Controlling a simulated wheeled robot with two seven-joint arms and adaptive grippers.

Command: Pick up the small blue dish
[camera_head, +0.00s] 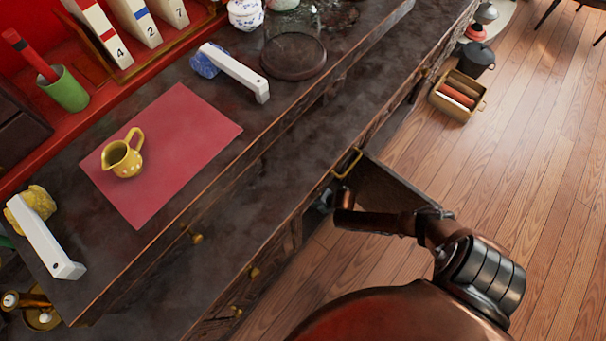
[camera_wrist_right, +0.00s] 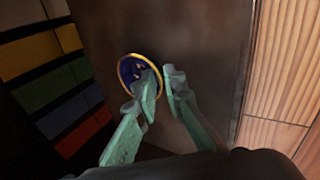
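The small blue dish (camera_wrist_right: 131,68) has a yellow rim and shows in the right wrist view against a dark brown surface. My right gripper (camera_wrist_right: 164,78) has two pale green fingers with a narrow gap between them. Its left finger overlaps the dish's right part in the picture, and the other finger is to the right of the rim. I cannot tell whether the finger touches the dish. In the head view my right arm reaches down past the counter's front edge, and its gripper and the dish are hidden. My left gripper is not in view.
A dark panel (camera_head: 392,188) with a yellow handle stands out from the cabinet near my right arm. Coloured blocks (camera_wrist_right: 38,90) line the left of the wrist view. The counter holds a yellow jug (camera_head: 122,158) on a red mat (camera_head: 185,150). Wooden floor lies right.

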